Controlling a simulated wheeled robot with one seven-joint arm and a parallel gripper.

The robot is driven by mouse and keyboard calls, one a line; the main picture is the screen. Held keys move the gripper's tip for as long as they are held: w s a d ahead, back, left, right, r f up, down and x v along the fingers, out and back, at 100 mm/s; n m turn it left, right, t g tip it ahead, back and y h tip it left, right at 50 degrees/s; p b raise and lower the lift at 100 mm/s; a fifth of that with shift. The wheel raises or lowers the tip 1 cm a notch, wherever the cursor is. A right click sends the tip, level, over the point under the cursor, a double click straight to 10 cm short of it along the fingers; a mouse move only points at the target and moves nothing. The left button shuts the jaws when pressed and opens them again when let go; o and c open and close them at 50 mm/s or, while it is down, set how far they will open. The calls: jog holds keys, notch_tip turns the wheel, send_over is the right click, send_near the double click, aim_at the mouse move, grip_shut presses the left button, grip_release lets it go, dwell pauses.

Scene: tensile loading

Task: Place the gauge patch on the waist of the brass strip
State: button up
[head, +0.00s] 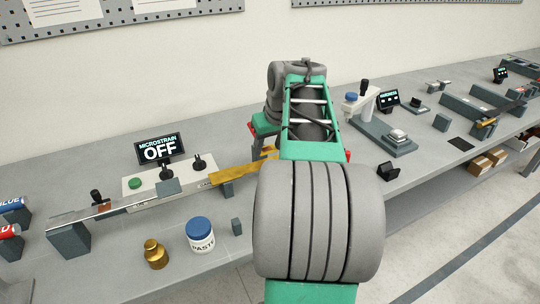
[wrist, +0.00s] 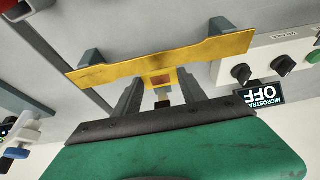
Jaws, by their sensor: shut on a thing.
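The brass strip (wrist: 105,70) runs across the wrist view, wide at its ends and narrow at its waist; in the head view its left part (head: 228,173) shows and my arm hides the rest. The gauge patch (wrist: 161,81), a small amber piece with a reddish square, is at the waist in the wrist view. My gripper (wrist: 161,93) is shut on the gauge patch, with one finger on each side. The patch overlaps the strip's waist in the picture. I cannot tell whether it touches the strip or is just above it.
A control box (head: 135,187) with knobs and a green button stands behind the strips, under a display (head: 160,149) reading MICROSTRAIN OFF. A paste jar (head: 201,240), brass weight (head: 155,254) and small grey block (head: 237,227) stand in front. A steel strip (head: 85,213) lies left.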

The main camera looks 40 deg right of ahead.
aim_at(271, 151)
jog(key=f, duration=0.2)
jog(key=d+f, duration=0.1)
jog(key=shift+w+f, duration=0.3)
jog(key=shift+f, duration=0.35)
jog(key=shift+f, duration=0.1)
